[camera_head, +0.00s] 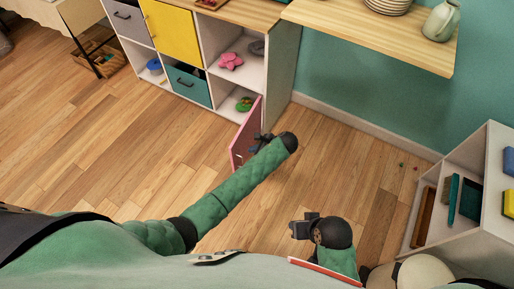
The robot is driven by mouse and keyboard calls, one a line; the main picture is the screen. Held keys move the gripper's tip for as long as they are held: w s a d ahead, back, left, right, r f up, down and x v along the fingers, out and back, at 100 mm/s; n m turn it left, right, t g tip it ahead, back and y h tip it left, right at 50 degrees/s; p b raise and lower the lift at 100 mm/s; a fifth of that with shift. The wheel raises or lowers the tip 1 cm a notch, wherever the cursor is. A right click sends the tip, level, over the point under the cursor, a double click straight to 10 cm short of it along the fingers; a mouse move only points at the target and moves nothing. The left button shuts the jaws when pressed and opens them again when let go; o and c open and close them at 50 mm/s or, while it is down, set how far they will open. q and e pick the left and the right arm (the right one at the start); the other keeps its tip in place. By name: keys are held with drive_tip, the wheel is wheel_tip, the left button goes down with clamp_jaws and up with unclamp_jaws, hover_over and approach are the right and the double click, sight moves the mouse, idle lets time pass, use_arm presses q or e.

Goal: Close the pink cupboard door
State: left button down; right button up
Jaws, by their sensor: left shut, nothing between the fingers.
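The pink cupboard door (239,150) stands open at the lower right of the cupboard (285,77), swung out toward me over the floor. The compartment behind it is partly visible, with a green object (244,104) inside. My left gripper (256,145) is shut and empty, close to the right side of the pink door. I cannot tell whether it touches the door. My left forearm hides some of the floor below the door. My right gripper (295,229) is low near my body, away from the door, and its jaws cannot be made out.
A yellow door (172,32) and a teal drawer (188,86) are closed. A wooden wall shelf (380,35) holds plates (388,4) and a jug (441,20). A low white shelf unit (485,170) stands at right. The wooden floor around the door is mostly clear.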

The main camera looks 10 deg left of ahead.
sight(233, 149)
use_arm(q)
drive_tip(key=a+f, duration=0.1)
drive_tip(key=a, duration=0.1)
drive_tip(key=w+a+f, duration=0.1)
drive_tip(key=a, duration=0.1)
drive_tip(key=a+f, duration=0.1)
drive_tip(key=a, duration=0.1)
drive_tip(key=shift+w+a+f+p, duration=0.2)
drive_tip(key=shift+w+f+p, duration=0.1)
drive_tip(key=shift+p, duration=0.05)
drive_tip(key=shift+w+a, duration=0.1)
drive_tip(key=shift+a, duration=0.45)
drive_tip(key=shift+a, duration=0.1)
